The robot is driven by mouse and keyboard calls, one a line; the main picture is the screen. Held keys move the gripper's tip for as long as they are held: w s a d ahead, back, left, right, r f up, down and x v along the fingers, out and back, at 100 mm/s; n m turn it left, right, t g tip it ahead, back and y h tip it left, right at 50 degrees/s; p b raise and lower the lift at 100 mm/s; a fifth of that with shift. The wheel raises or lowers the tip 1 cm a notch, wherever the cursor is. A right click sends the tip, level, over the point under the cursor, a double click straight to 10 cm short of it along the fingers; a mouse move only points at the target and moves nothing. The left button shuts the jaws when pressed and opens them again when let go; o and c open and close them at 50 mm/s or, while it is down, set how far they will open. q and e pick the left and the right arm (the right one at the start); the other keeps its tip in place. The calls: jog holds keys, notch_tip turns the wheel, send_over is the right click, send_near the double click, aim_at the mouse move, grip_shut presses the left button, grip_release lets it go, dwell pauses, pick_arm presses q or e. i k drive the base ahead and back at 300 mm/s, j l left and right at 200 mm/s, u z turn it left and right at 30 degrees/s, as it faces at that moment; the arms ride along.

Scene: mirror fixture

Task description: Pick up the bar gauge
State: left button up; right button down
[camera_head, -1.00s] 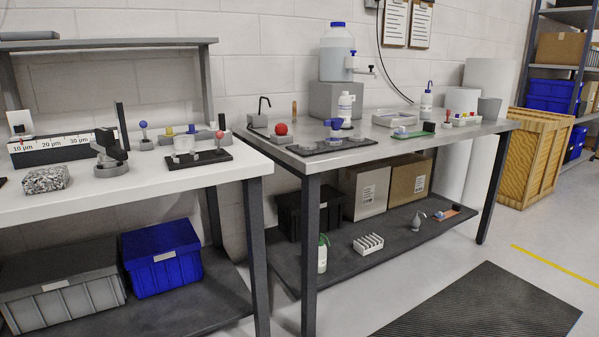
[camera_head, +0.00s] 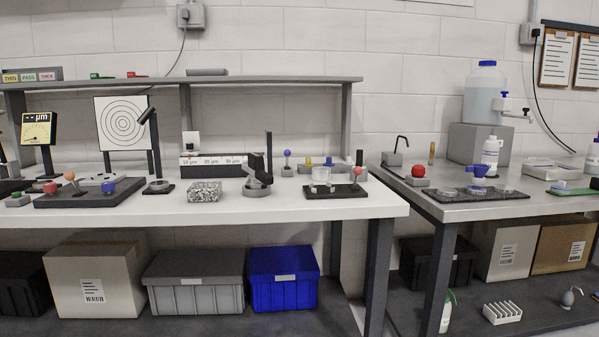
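No thing in view is clearly marked as the bar gauge, and I cannot tell which one it is. On the white bench, a yellow-faced gauge display (camera_head: 38,128) stands upright at the far left. A black block with a white µm scale label (camera_head: 213,165) sits towards the back of the bench middle. A grey stand with a dark upright post (camera_head: 258,178) is in front of its right end. Neither of my grippers is in view.
A speckled stone block (camera_head: 204,192) lies near the white bench's (camera_head: 290,212) front edge. A black tray with a clear cup (camera_head: 336,190) is to its right. A gap separates this bench from the metal table (camera_head: 450,207).

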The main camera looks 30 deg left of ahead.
aim_at(255, 167)
jog(key=i+u, duration=0.1)
jog(key=u, duration=1.25)
jog(key=l+u, duration=1.2)
jog(key=l, duration=0.35)
jog(key=k+l+u, duration=0.15)
jog(key=l+u, duration=0.15)
jog(key=l, duration=0.25)
jog(key=k+l, duration=0.1)
jog(key=l, duration=0.25)
jog(key=k+l+u, duration=0.15)
jog(key=l, duration=0.25)
jog(key=k+l, duration=0.1)
jog(key=l, duration=0.25)
jog(key=k+l, duration=0.1)
jog(key=l, duration=0.3)
jog(key=k+l, duration=0.15)
jog(key=l, duration=0.25)
jog(key=k+l, duration=0.1)
jog(key=l, duration=0.3)
jog(key=k+l, duration=0.15)
jog(key=l, duration=0.25)
jog(key=u, duration=0.05)
